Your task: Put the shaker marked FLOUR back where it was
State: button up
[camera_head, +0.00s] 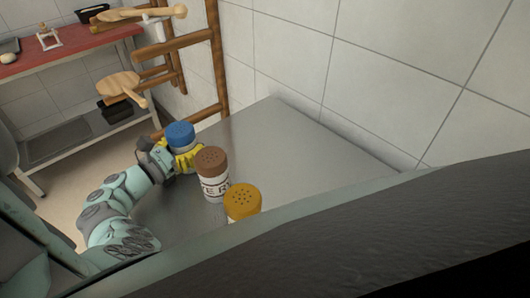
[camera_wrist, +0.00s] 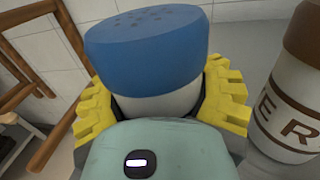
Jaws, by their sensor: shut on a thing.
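My gripper (camera_head: 185,159) has its yellow fingers closed around a white shaker with a blue perforated lid (camera_head: 180,134), at the left side of the metal tabletop. In the wrist view the blue-lidded shaker (camera_wrist: 146,55) stands upright between the yellow fingers (camera_wrist: 165,105); its label is hidden. To its right is a brown-lidded shaker (camera_head: 212,175) with partly readable letters "ERY"; it also shows in the wrist view (camera_wrist: 290,90). A yellow-lidded shaker (camera_head: 242,202) stands nearer, its label hidden. I cannot read FLOUR on any shaker. Whether the held shaker touches the tabletop is unclear.
The metal tabletop (camera_head: 290,140) is clear behind and right of the shakers, up to the tiled wall. A wooden rack (camera_head: 215,60) with wooden paddles (camera_head: 122,86) stands behind left. A red-topped table (camera_head: 70,55) is at the far left.

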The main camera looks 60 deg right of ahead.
jog(key=shift+w, duration=0.1)
jog(key=shift+f, duration=0.1)
jog(key=o, duration=1.4)
jog(key=shift+o, duration=0.2)
jog(key=shift+a, duration=0.2)
jog(key=a, duration=0.8)
jog(key=w+a, duration=0.1)
jog(key=a, duration=0.2)
jog(key=shift+a, duration=0.4)
